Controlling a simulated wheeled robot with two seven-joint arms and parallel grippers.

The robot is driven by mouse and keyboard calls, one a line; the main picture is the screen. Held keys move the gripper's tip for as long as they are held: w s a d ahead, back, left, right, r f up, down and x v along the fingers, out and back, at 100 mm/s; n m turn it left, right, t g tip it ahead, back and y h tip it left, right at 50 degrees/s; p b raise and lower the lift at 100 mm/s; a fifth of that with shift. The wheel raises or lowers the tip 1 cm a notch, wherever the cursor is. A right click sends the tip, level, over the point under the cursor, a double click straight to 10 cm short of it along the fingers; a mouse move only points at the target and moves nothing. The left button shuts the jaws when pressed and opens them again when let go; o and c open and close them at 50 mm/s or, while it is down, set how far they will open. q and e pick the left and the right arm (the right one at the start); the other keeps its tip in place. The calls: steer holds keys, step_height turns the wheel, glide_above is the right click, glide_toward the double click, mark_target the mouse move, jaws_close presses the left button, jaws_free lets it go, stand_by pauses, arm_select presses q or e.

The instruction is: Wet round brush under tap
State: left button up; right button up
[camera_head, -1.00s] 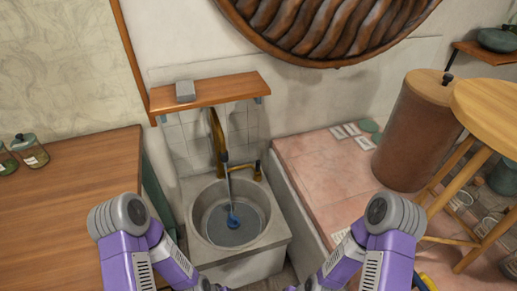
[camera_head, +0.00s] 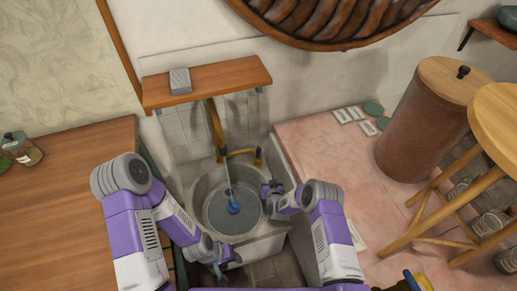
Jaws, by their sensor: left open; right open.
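A blue round piece (camera_head: 233,207), which looks like the brush head, sits in the grey stone sink (camera_head: 199,190). A thin pale line runs from it up toward the brass tap (camera_head: 216,125); I cannot tell whether this is a handle or water. My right gripper (camera_head: 268,198) is open and empty at the sink's right side, right of the blue piece and apart from it. My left gripper (camera_head: 219,272) is open and empty, low in front of the sink. Its fingers are small and partly dark against the floor.
A wooden shelf (camera_head: 225,83) with a grey block (camera_head: 180,81) hangs above the sink. A wooden counter (camera_head: 75,185) with a jar (camera_head: 22,150) is on the left. A pink tiled ledge (camera_head: 325,165), brown barrel (camera_head: 415,125) and wooden stool (camera_head: 497,115) are on the right.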

mark_target(259, 153)
steer(key=w+a+r+t+b, duration=0.1)
steer(key=w, duration=0.2)
steer(key=w+a+r+t+b, duration=0.1)
steer(key=w+r+t, duration=0.1)
steer(key=w, duration=0.2)
steer(key=w+a+r+n+t+b, duration=0.1)
steer(key=w+a+r, duration=0.1)
steer(key=w, duration=0.2)
steer(key=shift+t+b, duration=0.4)
steer(key=shift+w+a+r+b, duration=0.1)
steer(key=shift+w+r+b, duration=0.15)
steer(key=shift+w+b, duration=0.6)
steer(key=shift+w, duration=0.1)
jaws_close()
